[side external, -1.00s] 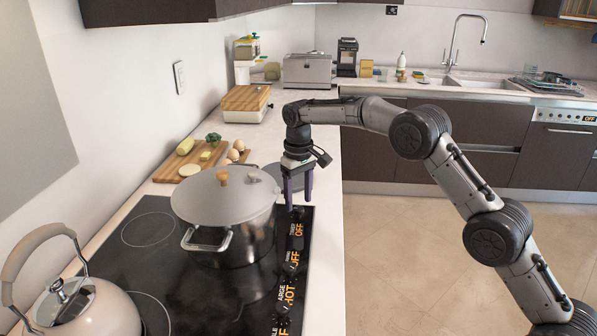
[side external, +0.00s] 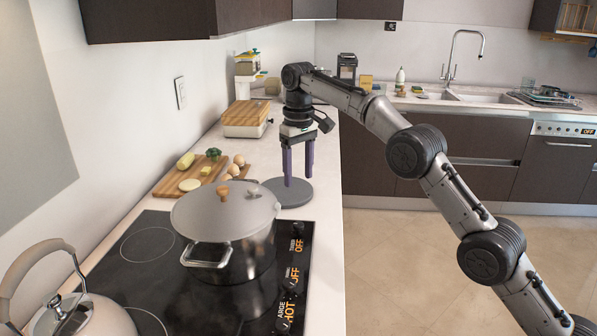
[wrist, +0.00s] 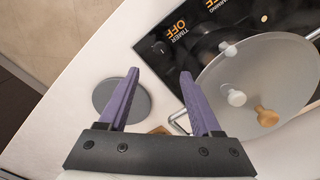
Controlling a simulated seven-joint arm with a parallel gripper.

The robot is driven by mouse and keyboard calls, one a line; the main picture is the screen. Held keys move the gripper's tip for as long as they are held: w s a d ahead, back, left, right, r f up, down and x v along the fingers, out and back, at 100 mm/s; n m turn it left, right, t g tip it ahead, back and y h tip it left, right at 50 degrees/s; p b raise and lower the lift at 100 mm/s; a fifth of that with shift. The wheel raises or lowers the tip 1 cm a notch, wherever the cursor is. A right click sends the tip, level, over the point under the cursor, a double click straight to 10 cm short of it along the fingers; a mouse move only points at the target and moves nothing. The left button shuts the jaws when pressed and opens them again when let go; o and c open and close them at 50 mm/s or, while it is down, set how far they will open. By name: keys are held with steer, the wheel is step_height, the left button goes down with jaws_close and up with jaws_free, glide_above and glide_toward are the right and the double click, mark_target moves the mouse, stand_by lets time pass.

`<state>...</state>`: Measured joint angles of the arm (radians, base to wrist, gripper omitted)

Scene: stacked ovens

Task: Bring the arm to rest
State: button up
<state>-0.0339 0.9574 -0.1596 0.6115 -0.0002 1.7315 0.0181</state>
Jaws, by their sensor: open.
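My gripper (side external: 297,160) points down with its two purple fingers apart and nothing between them. It hangs above the counter just behind the stove, close to a round grey disc (side external: 290,193) that lies flat on the counter. In the wrist view the fingers (wrist: 160,85) are spread, with the grey disc (wrist: 112,100) by the left finger and a lidded pot (wrist: 285,75) to the right. In the side view the steel pot (side external: 232,262) stands on the black cooktop, with its lid on, in front of and left of my gripper.
A kettle (side external: 85,312) stands at the front left of the cooktop (side external: 150,275). A cutting board (side external: 172,186) with food lies left of my gripper. A wooden-lidded box (side external: 247,118) stands farther back. Upper cabinets (side external: 170,18) overhang the counter. The floor (side external: 400,260) at right is open.

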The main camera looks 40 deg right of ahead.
step_height(320, 180, up, 9)
steer(key=s+t, duration=0.1)
steer(key=s, duration=0.2)
steer(key=s+d+r+t, duration=0.1)
steer(key=s+r, duration=0.4)
steer(key=s, duration=0.5)
steer(key=s+d+r+t, duration=0.1)
steer(key=s+r+t, duration=0.1)
steer(key=s+r, duration=0.55)
steer(key=s+f+t, duration=0.1)
steer(key=s+f, duration=0.3)
steer(key=s, duration=0.4)
steer(key=s+f, duration=0.4)
steer(key=s, duration=0.4)
steer(key=s+f, duration=0.2)
steer(key=f, duration=0.4)
steer(key=s+f, duration=0.3)
steer(key=f, duration=0.4)
steer(key=shift+s+f+t, duration=0.15)
steer(key=shift+s+t, duration=0.15)
